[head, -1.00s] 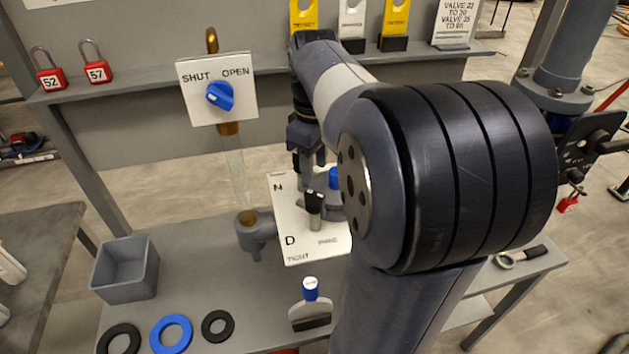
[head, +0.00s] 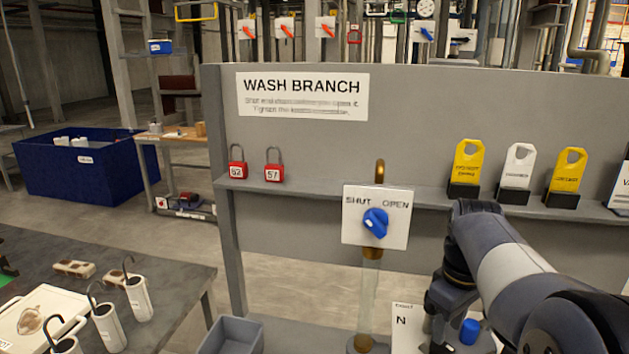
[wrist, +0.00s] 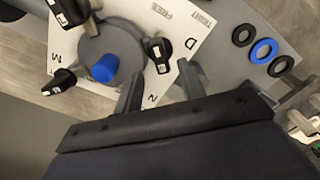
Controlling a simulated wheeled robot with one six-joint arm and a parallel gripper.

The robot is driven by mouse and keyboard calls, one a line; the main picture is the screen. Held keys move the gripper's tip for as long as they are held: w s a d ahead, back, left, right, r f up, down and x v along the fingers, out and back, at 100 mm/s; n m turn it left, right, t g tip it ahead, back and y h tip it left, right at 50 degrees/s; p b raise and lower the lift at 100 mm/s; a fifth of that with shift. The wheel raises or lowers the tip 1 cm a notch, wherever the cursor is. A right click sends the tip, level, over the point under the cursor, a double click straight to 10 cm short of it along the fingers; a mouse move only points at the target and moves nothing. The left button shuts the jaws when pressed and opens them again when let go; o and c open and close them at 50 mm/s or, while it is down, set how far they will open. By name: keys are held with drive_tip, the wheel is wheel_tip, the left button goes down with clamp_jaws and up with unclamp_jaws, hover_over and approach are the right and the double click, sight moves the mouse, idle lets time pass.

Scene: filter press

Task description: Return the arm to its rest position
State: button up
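My arm (head: 510,262) reaches in from the lower right in the head view, bent down in front of the panel. In the head view the blue cap (head: 469,331) is at the bottom, and the fingertips are hidden or cut off there.
A grey panel (head: 420,110) with a shelf stands behind my arm. A SHUT/OPEN plate with a blue knob (head: 376,222) is left of the arm. Yellow tags (head: 467,166) and red padlocks (head: 237,170) stand on the shelf. A grey bin (head: 232,335) is lower left. Rings (wrist: 263,52) lie beside the plate.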

sight(444, 345)
wheel_tip(444, 345, down, 6)
drive_tip(key=shift+r, duration=0.25)
wheel_tip(444, 345, up, 11)
wheel_tip(444, 345, down, 11)
drive_tip(key=shift+f, duration=0.1)
drive_tip(key=m+b, duration=0.1)
drive_tip(key=m, duration=0.4)
drive_tip(key=shift+m, duration=0.4)
drive_tip(key=shift+m+b, duration=0.85)
drive_tip(key=shift+m, duration=1.55)
